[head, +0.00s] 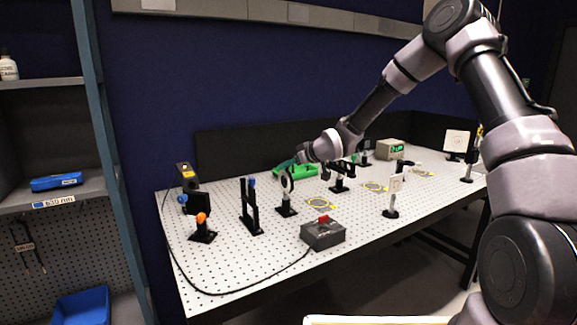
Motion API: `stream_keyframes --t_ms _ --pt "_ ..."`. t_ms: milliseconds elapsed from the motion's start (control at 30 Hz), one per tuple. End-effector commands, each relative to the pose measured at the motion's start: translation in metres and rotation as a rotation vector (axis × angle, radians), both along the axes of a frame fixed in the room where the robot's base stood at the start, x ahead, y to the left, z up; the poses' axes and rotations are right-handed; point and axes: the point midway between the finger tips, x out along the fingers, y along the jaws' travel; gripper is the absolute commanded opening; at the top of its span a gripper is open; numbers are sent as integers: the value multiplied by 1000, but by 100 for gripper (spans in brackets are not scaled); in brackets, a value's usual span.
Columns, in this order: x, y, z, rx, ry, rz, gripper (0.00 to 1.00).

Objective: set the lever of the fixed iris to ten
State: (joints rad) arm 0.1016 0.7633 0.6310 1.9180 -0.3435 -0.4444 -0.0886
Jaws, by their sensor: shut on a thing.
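The fixed iris (286,195) appears to be the round black ring on a post, standing left of the middle of the perforated table. My gripper (287,163) reaches in from the right, with its fingertips at the top of this ring. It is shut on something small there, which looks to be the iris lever. The lever itself and its scale marks are too small and too covered by my gripper to read.
A green tray (297,173) lies behind the iris. A tall black frame mount (251,210) stands left of it, and a black holder (339,184) right. A grey box with a red switch (323,235) sits in front. A cable runs along the table's left front edge.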

Motion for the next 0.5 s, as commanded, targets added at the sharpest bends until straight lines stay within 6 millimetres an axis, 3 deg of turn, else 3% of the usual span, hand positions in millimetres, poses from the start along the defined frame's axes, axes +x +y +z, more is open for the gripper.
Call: stream_keyframes --t_ms 233,267,333,500 --pt "0 0 0 0 -1 -1 0" --pt "0 0 0 0 -1 -1 33" --pt "0 0 0 0 -1 -1 60" --pt "0 0 0 1 -1 0 60"
